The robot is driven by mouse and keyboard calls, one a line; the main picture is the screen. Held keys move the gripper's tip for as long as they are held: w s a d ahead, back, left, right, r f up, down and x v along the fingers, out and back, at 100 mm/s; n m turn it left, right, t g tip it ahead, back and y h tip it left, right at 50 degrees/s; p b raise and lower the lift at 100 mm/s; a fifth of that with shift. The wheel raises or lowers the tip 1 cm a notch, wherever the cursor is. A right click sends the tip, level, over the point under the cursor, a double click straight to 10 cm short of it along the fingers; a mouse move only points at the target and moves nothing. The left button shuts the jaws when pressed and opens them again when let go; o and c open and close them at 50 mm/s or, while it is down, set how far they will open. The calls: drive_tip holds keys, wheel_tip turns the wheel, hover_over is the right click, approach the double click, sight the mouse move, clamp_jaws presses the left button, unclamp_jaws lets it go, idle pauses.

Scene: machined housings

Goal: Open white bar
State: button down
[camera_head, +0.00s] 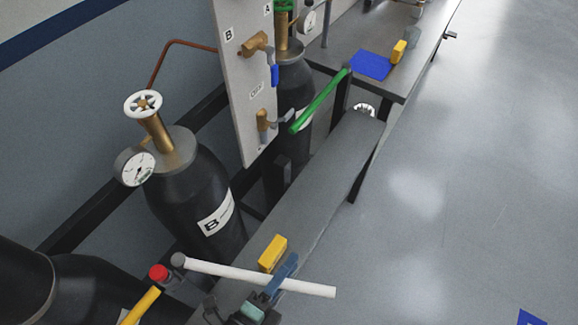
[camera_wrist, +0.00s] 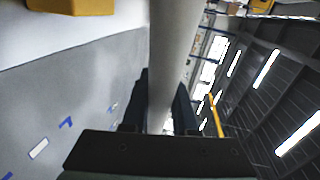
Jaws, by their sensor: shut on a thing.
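The white bar (camera_head: 245,275) is a long straight handle in the head view, running from a grey round pivot (camera_head: 178,260) at left to a free end at lower right. In the wrist view the bar (camera_wrist: 175,45) runs from the top edge down between the fingers. My gripper (camera_wrist: 162,88) has its two dark fingers on either side of the bar, shut on it. The contact points are partly hidden behind the bar.
A yellow block (camera_head: 272,253) stands close behind the bar. Dark gas cylinders, one with a white handwheel (camera_head: 143,103), stand left. A green bar (camera_head: 319,102) sticks out by the valve panel (camera_head: 238,70).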

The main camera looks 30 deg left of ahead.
drive_tip(key=shift+s+d+m+g+h, duration=0.1)
drive_tip(key=shift+s+d+m+h, duration=0.3)
drive_tip(key=shift+s+h, duration=0.3)
drive_tip(key=shift+s+d+m+g+h, duration=0.1)
drive_tip(key=shift+s+d+m+h, duration=0.1)
drive_tip(key=shift+s+m+h, duration=0.5)
drive_tip(key=shift+s+d+m+g+h, duration=0.1)
drive_tip(key=shift+s+d+m+h, duration=0.15)
drive_tip(key=shift+s+h, duration=0.45)
drive_tip(key=shift+s+d, duration=0.1)
drive_tip(key=shift+s, duration=0.1)
drive_tip(key=c, duration=0.7)
unclamp_jaws()
drive_tip(key=shift+s, duration=0.15)
drive_tip(key=b, duration=0.3)
approach(290, 290)
drive_tip(key=shift+f+v, duration=0.2)
drive_tip(key=shift+v, duration=0.9)
drive_tip(key=shift+f+v, duration=0.15)
drive_tip(key=shift+v, duration=0.95)
drive_tip(key=shift+s+f, duration=0.1)
